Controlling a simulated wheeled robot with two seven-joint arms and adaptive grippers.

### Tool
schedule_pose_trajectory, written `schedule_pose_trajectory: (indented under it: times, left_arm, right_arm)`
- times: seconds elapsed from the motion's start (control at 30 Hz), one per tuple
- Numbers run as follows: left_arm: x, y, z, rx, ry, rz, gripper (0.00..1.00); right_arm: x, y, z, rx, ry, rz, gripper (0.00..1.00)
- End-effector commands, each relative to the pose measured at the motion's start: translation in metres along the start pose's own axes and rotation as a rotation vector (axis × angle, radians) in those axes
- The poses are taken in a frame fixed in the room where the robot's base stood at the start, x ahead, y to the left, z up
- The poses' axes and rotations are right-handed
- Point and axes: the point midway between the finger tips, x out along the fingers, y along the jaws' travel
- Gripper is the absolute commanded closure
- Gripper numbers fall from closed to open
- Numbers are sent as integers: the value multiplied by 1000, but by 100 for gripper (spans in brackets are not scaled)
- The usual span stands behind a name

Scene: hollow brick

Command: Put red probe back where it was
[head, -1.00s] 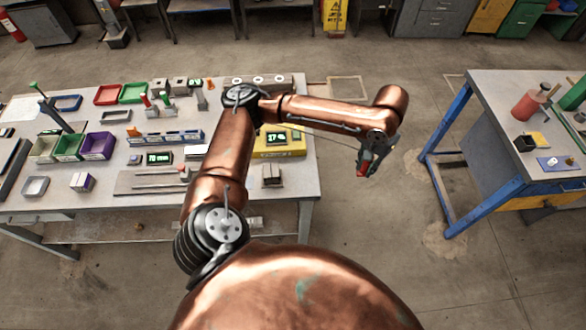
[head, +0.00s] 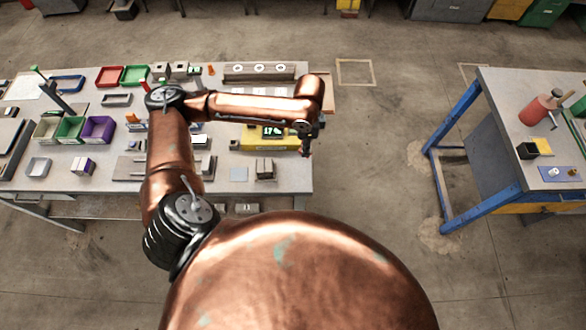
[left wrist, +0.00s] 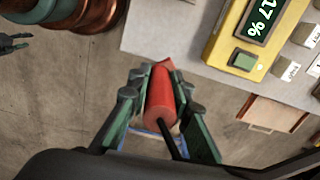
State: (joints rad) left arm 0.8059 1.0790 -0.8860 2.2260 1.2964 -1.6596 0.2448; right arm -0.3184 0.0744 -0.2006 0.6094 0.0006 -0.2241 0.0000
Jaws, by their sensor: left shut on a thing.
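My left gripper (head: 306,152) is at the right edge of the left bench, just right of the yellow meter (head: 243,144). In the left wrist view, its green-lined fingers (left wrist: 160,112) are shut on the red probe (left wrist: 160,95), a red cylinder with a dark rod at its near end. The probe is hard to make out in the head view. The meter, reading 17 %, also shows in the left wrist view (left wrist: 212,52), apart from the probe. A small dark gripper shape (left wrist: 12,43), apparently my right one, shows at the left edge; its jaws are unclear.
The left bench (head: 222,200) holds a grey rack with round holes (head: 258,73), a purple bin (head: 97,129) and a small metal block (head: 264,169). Open floor separates it from the blue-legged table (head: 455,105) at right.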

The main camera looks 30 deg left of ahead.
Motion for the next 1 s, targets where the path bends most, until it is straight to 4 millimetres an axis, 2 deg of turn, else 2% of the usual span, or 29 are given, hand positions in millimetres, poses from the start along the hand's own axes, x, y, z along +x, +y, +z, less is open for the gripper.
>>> schedule_pose_trajectory:
  times: [0.03,0.13,0.37,0.6,0.8,1.0]
  left_arm:
    - [-1,6,9,113,-2,3,100]
    - [4,17,23,359,-2,3,100]
    - [12,48,56,938,-1,5,100]
    - [12,86,87,1537,0,3,100]
    - [10,110,103,1881,-1,0,100]
    - [13,115,106,2011,-3,-4,100]
  right_arm:
    - [-12,1,-3,-1,3,1,60]
    - [-25,4,-12,-3,14,4,60]
    - [-54,12,-45,-11,57,11,60]
    - [-83,12,-43,-10,50,11,60]
    - [-98,11,-28,-6,32,10,60]
    - [-96,11,-26,-6,29,10,60]
